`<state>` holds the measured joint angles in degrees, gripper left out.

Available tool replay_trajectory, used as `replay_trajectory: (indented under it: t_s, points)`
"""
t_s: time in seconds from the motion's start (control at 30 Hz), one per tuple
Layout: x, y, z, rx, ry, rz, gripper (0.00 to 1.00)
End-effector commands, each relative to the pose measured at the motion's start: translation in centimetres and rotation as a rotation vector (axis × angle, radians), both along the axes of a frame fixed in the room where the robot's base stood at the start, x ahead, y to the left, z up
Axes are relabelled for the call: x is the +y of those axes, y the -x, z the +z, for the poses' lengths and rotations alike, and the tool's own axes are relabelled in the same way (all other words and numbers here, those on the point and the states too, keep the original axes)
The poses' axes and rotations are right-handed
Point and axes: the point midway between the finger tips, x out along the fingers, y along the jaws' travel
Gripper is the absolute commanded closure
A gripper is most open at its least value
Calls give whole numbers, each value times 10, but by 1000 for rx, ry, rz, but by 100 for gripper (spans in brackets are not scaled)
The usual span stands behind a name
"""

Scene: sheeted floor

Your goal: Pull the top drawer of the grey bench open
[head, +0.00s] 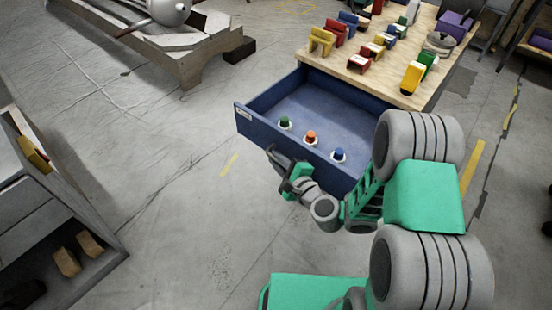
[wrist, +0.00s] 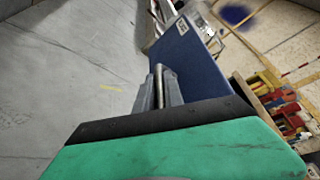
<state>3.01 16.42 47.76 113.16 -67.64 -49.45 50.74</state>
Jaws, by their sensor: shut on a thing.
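The blue top drawer (head: 262,124) stands pulled well out from under the wooden top of the bench (head: 400,92). Its front panel, with a small white label, faces the lower left. My gripper (head: 274,156) is at the outer side of that front panel. In the wrist view, the drawer front (wrist: 192,60) stands just beyond my gripper (wrist: 159,84), whose fingers are closed around a thin metal bar, the drawer handle. Most of the handle is hidden by the fingers. The bench's grey body is mostly hidden behind the drawer and my arm.
Three knobbed pieces, green (head: 285,122), orange (head: 310,136) and blue (head: 338,154), sit in the drawer near its front. Several coloured items stand on the bench top. A shelf unit (head: 60,205) stands at left, a low platform (head: 190,62) at back left. Floor between is clear.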

Motion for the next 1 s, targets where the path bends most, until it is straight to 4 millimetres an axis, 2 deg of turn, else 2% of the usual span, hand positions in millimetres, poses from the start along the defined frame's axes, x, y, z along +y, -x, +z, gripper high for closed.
replay_trajectory:
  t_s: [0.1,0.13,0.4,0.7,1.0]
  points:
    - [-1,0,0,1,1,-4,100]
    - [-1,0,0,1,1,-4,86]
    - [1,0,0,1,2,0,66]
    - [-4,6,1,2,1,-2,66]
    - [-37,51,13,3,2,-6,66]
